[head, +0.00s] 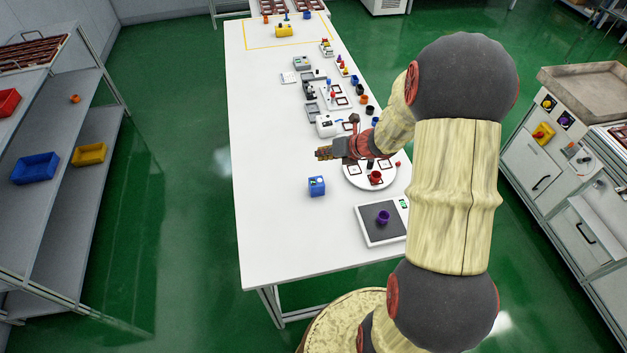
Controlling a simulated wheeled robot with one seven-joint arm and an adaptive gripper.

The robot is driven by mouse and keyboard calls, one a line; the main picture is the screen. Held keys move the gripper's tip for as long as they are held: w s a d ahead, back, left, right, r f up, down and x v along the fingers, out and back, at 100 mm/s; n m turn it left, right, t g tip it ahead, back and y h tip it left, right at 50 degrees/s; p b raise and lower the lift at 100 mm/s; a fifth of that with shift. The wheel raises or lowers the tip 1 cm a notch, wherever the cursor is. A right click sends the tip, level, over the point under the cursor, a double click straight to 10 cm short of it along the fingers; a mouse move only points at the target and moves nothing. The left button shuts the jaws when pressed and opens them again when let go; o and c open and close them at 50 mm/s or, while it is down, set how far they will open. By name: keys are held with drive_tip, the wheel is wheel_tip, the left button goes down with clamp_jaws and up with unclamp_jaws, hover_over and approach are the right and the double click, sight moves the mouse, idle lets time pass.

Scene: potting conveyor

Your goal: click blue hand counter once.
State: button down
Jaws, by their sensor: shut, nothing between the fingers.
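The blue hand counter (317,187) is a small blue box with a pale marking on its front. It stands on the white table (270,235), near the middle of its width and toward the near half. My gripper (321,153) appears just above the counter in the picture, with its fingers pointing left. It is shut and empty. The gripper and the counter look apart, but the height between them is hard to judge from this view.
A white round tray (352,183) with red and dark items lies right of the counter. A scale (368,232) bearing a purple pot (383,217) is nearer. A white device (325,126) stands behind my gripper. The table's left side is clear.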

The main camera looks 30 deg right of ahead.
sight(322, 179)
drive_tip(key=shift+d+m, duration=0.1)
drive_tip(key=shift+m, duration=0.7)
drive_tip(key=shift+f, duration=0.15)
wheel_tip(322, 179, down, 9)
drive_tip(key=b, duration=0.7)
drive_tip(key=shift+b, duration=0.4)
idle(0.6)
drive_tip(key=shift+f, duration=0.25)
drive_tip(key=shift+f+b, duration=0.4)
drive_tip(key=shift+b, duration=0.1)
idle(0.6)
drive_tip(key=shift+r, duration=0.1)
drive_tip(key=shift+r+p, duration=0.75)
drive_tip(key=shift+p, duration=0.05)
